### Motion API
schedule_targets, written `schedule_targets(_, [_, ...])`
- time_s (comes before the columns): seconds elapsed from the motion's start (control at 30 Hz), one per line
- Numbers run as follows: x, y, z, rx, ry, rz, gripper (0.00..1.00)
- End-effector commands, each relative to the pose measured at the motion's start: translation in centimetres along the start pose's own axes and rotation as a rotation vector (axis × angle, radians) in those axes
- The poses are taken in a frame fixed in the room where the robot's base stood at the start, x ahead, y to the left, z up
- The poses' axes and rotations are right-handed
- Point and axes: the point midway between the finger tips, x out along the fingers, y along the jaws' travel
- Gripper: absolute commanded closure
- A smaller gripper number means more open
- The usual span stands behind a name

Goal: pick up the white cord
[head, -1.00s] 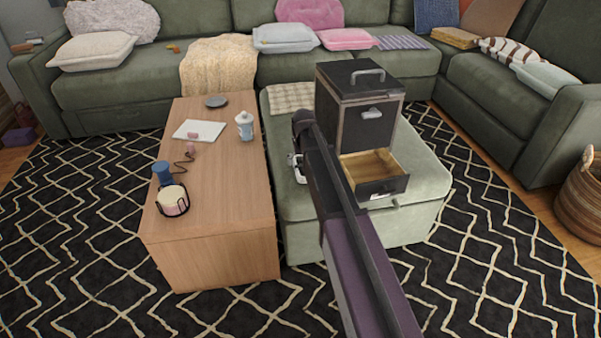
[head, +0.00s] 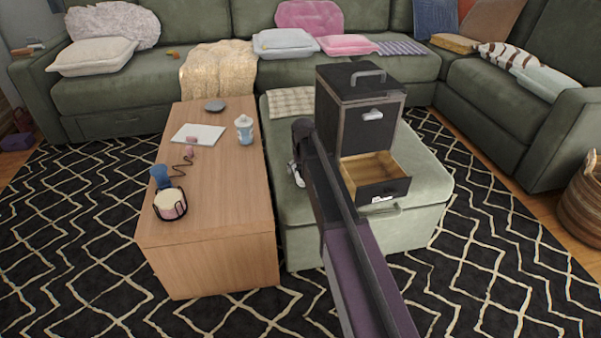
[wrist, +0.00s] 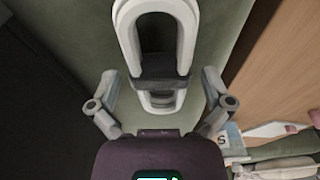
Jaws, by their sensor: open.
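The white cord (wrist: 185,48) shows in the wrist view as a long white loop with a dark band around its middle, over the green ottoman surface. My gripper (wrist: 160,78) is open, with one finger on each side of the cord's lower part; neither finger visibly touches it. I cannot tell the height gap between the fingers and the cord. In the head view my arm reaches over the left part of the green ottoman (head: 420,215). A small pale shape shows beside the arm there, but I cannot tell whether it is cord or finger.
A dark box (head: 358,100) with an open lower drawer (head: 385,188) stands on the ottoman right of my arm. The wooden table (head: 225,200) is close on the left, holding a blue-white bottle (head: 244,130), a headset-like item (head: 171,204) and a white pad (head: 198,134).

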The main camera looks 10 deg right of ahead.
Motion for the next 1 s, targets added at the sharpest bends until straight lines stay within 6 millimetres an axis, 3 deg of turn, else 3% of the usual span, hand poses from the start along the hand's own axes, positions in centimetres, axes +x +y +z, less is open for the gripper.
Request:
schedule_targets(0.07, [0.0, 0.0, 0.0, 0.0, 0.0, 0.0, 0.06])
schedule_targets(0.3, [0.0, 0.0, 0.0, 0.0, 0.0, 0.0, 0.77])
schedule_targets(0.73, [-0.1, 0.0, 0.0, -0.001, 0.0, 0.0, 0.78])
schedule_targets(1.0, [-1.3, -0.1, -0.2, -0.001, 0.0, 0.0, 0.78])
